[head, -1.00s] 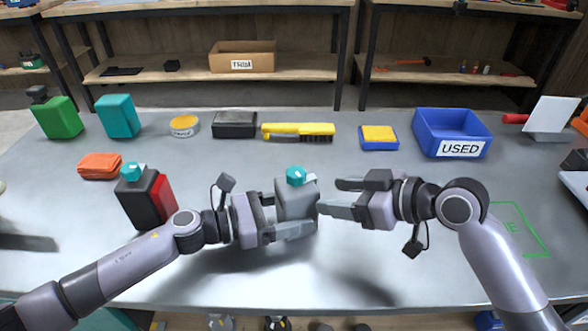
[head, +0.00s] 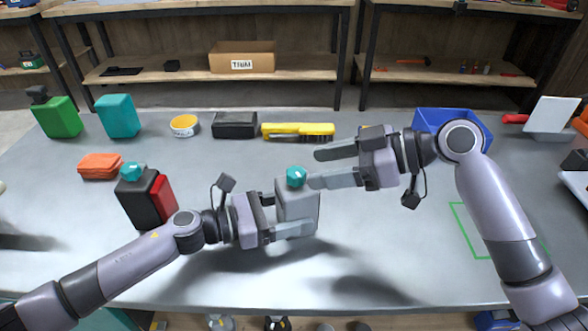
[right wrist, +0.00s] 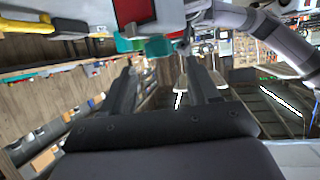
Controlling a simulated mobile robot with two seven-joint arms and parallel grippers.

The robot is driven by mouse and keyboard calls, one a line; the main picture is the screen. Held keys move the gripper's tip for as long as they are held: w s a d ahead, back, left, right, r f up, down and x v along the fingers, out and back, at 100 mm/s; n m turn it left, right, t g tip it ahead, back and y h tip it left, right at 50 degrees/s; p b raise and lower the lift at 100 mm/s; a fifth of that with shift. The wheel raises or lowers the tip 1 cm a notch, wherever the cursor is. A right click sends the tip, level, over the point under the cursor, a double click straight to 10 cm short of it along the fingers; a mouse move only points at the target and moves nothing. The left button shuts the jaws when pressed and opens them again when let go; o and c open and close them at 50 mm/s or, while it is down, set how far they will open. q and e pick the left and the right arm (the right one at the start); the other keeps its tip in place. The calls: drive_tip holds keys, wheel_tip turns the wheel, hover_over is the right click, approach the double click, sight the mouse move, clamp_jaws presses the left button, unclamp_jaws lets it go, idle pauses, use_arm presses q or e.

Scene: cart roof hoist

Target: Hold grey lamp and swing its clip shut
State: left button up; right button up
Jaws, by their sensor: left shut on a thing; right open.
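The grey lamp (head: 298,199), a grey box with a teal knob on top, stands upright near the middle of the head view. My left gripper (head: 292,213) is shut on it from the left, one finger across its near side. My right gripper (head: 316,168) is open and empty, up and to the right of the lamp, its lower fingertip close to the teal knob in the picture. I cannot tell whether they touch. The lamp's clip cannot be made out. In the right wrist view, the open fingers (right wrist: 162,75) point toward teal parts.
A black and red lamp-like box (head: 147,197) stands left of my left gripper. A yellow brush (head: 298,130), black box (head: 235,125) and yellow tin (head: 184,126) line the back. A blue bin (head: 478,122) is partly behind my right arm. The front middle of the table is clear.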

sight(294, 171)
drive_tip(key=x, duration=0.6)
